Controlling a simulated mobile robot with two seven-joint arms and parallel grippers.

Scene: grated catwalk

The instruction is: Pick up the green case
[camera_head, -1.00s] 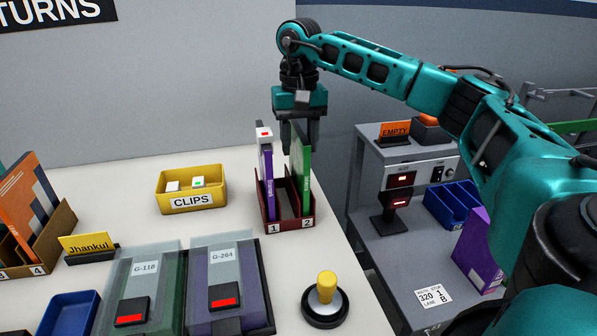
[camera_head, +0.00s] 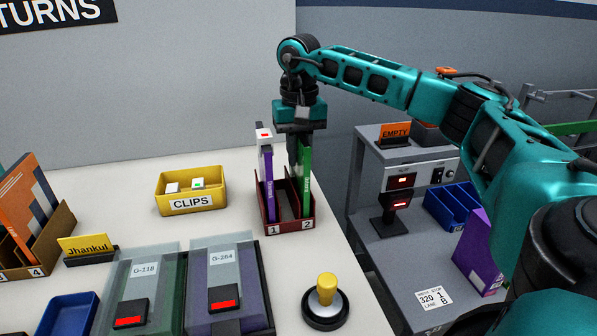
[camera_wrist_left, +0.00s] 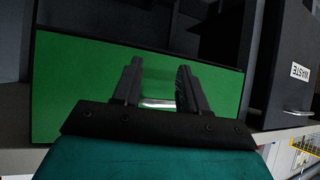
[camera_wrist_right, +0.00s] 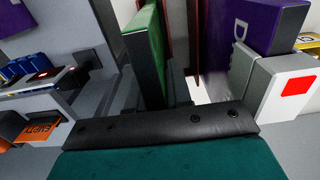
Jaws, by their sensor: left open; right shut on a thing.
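The green case (camera_head: 306,172) stands upright in slot 2 of the dark red rack (camera_head: 290,226) near the table's right edge. My right gripper (camera_head: 299,160) reaches down from above and is shut on the green case's upper part. The rack still surrounds the case's lower part. In the right wrist view the green case (camera_wrist_right: 147,35) rises from the middle; the fingertips are hard to make out there. My left gripper (camera_wrist_left: 161,82) is open and empty in the left wrist view, in front of a flat green panel (camera_wrist_left: 80,85); it is outside the head view.
A purple case (camera_head: 268,185) with a white, red-marked clip stands in slot 1, close beside the gripper. A yellow CLIPS bin (camera_head: 191,202) stands left of the rack. A yellow-topped button (camera_head: 326,288) is in front. A grey side stand (camera_head: 400,250) stands right.

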